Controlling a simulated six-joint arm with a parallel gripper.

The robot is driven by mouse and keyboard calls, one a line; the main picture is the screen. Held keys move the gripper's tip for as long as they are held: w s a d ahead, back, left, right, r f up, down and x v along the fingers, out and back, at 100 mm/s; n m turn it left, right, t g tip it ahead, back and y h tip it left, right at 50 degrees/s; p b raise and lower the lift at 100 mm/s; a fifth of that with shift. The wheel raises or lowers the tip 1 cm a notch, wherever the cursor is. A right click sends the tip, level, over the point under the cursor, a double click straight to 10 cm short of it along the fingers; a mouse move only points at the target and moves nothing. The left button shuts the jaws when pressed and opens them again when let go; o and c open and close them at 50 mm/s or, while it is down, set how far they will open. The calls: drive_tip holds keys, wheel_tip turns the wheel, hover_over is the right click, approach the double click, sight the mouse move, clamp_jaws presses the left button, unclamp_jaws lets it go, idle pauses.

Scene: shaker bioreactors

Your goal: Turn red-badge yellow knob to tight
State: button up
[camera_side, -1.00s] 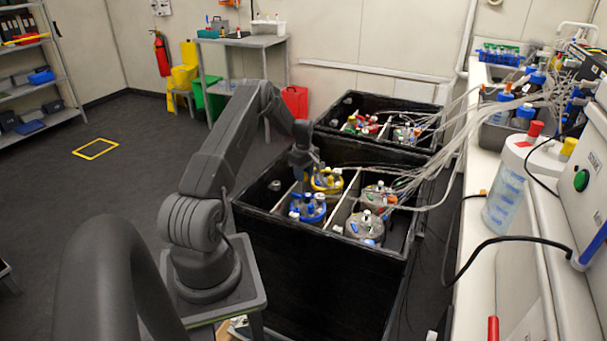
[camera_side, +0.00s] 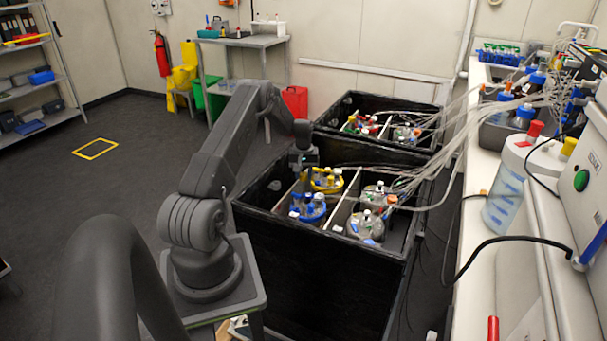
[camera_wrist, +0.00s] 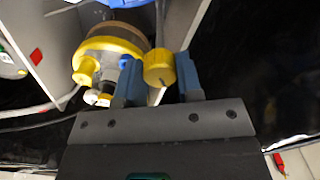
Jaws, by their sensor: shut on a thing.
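A yellow knob (camera_wrist: 158,68) sits between the two blue fingers of my gripper (camera_wrist: 158,78) in the wrist view, and the fingers are shut on it. A vessel with a yellow lid ring (camera_wrist: 110,45) lies just left of the knob. I cannot tell whether the knob still touches the vessel. A small red badge (camera_wrist: 36,56) is on the pale wall left of the vessel. In the side view my gripper (camera_side: 304,162) is over the left part of the near black box, beside the yellow-ringed vessel (camera_side: 326,180). The knob is too small to make out there.
The near black box (camera_side: 300,265) has white dividers (camera_side: 343,207). A blue-ringed vessel (camera_side: 308,208) stands in front of the yellow one, and clear-lidded vessels (camera_side: 366,226) to the right. Tubes (camera_side: 440,165) run from the vessels to the bench at right.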

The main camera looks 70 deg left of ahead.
drive_tip(key=m, duration=1.3)
drive_tip(key=shift+m, duration=0.3)
idle(0.4)
drive_tip(key=o, duration=0.9)
drive_tip(key=shift+r, duration=0.1)
wheel_tip(320, 180, up, 14)
drive_tip(key=shift+f, duration=0.15)
